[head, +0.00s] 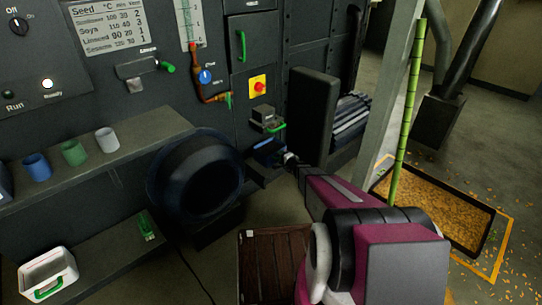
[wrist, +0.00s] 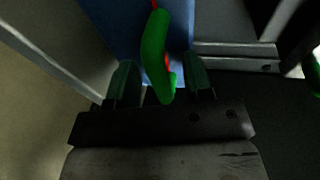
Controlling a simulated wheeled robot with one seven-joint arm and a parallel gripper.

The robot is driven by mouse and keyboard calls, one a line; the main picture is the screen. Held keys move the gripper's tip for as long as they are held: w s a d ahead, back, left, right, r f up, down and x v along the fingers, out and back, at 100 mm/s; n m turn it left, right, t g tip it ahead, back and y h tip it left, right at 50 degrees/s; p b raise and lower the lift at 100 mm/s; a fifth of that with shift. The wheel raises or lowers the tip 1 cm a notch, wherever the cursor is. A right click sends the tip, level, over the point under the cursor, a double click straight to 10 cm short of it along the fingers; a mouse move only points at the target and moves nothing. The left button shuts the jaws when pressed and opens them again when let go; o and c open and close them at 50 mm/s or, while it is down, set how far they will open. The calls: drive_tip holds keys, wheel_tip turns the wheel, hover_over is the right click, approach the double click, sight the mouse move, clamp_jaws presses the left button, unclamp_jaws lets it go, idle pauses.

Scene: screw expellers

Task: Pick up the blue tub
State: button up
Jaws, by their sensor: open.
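The blue tub (wrist: 105,22) fills the top middle of the wrist view as a blue wall, with a green handle (wrist: 154,45) standing out from it. In the head view only a small blue part (head: 268,145) shows, under a dark box with a green handle. My gripper (wrist: 161,85) is open. The tub's green handle lies between its two fingers, which stand apart on either side of it. I cannot tell whether they touch it. In the head view my gripper (head: 287,157) reaches the tub; the rest of the tub is hidden.
A dark round drum (head: 165,185) stands left of my gripper. A dark upright panel (head: 312,110) is just right of it. A shelf holds blue, green and white cups (head: 107,139). A white tub (head: 47,278) sits lower left. A post and grain tray (head: 440,205) are right.

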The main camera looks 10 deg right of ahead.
clamp_jaws()
